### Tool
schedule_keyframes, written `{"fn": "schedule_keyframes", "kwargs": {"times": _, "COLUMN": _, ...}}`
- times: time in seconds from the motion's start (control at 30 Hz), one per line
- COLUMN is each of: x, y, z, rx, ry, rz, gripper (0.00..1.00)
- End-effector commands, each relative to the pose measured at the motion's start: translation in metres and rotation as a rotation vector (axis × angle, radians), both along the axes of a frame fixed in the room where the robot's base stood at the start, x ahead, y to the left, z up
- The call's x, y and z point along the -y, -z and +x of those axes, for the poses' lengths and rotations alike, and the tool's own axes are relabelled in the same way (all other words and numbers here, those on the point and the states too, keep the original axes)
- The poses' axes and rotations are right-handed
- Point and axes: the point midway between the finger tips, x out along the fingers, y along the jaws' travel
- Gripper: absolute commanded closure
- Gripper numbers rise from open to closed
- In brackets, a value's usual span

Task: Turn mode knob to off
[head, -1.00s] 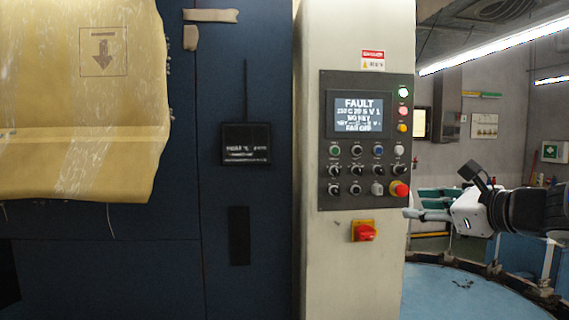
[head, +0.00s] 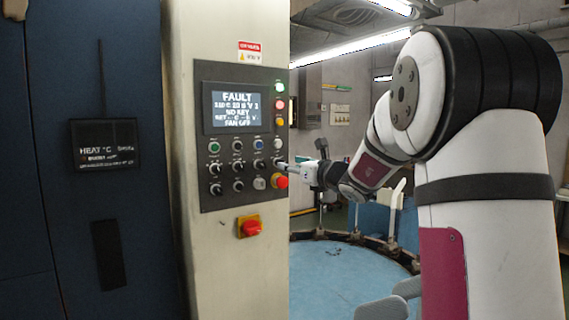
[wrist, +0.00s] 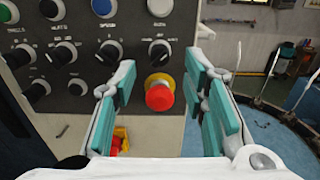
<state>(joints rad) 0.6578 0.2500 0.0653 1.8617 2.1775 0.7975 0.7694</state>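The control panel (head: 243,140) is a dark plate on a pale column. Its black knobs with light pointers sit in two rows under a row of buttons. I cannot read their labels well enough to tell which is the mode knob. In the wrist view, an upper-row knob (wrist: 158,53) lies just above the red mushroom button (wrist: 159,94). Other knobs (wrist: 62,53) are to the left. My gripper (wrist: 160,78) is open and empty, its teal-padded fingers either side of the red button. The left finger partly hides the lower row. In the head view, my gripper (head: 288,167) is at the panel's right edge.
A red rotary switch on a yellow plate (head: 249,227) is below the panel. A round blue table (head: 340,275) lies to the right. A dark blue cabinet (head: 60,230) stands left.

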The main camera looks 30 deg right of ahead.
Motion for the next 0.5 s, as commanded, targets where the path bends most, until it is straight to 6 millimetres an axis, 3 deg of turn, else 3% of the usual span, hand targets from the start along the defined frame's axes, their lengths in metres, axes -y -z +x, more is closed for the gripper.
{"fn": "schedule_keyframes", "kwargs": {"times": 0.2, "x": -0.001, "y": 0.0, "z": 0.032, "rx": -0.001, "ry": -0.001, "rz": 0.0, "gripper": 0.6}}
{"fn": "schedule_keyframes", "kwargs": {"times": 0.5, "x": -0.002, "y": 0.0, "z": 0.046, "rx": 0.0, "ry": 0.0, "rz": -0.001, "gripper": 0.6}}
